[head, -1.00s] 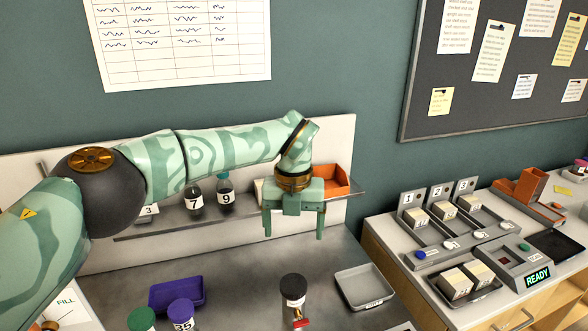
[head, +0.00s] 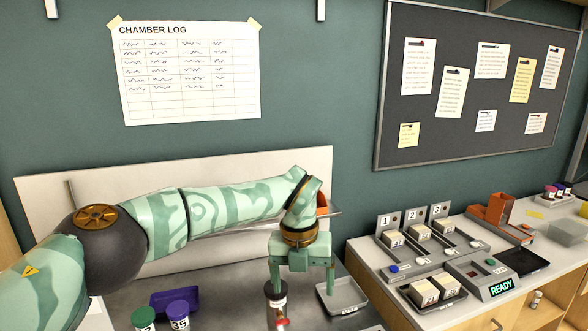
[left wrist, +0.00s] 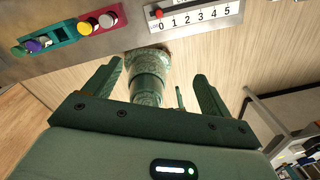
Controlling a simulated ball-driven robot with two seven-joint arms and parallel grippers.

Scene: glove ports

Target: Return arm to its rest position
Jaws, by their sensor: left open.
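My left arm reaches across the head view from the left, over the grey worktop (head: 112,299). Its gripper (head: 303,289) points down with its two fingers apart and nothing between them. One finger overlaps the top of a dark-capped bottle (head: 277,306) in the picture; I cannot tell whether they touch. In the left wrist view the fingers (left wrist: 155,78) are spread too, with a green patterned part of my own body beyond them. My right gripper is not in view.
A purple tray (head: 176,299) and bottles with green (head: 143,317) and purple (head: 177,311) caps stand front left. A grey tray (head: 344,296) lies right of the gripper. The right counter holds numbered slots (head: 412,236) and a READY box (head: 482,274). An orange bin (head: 322,203) is mostly hidden.

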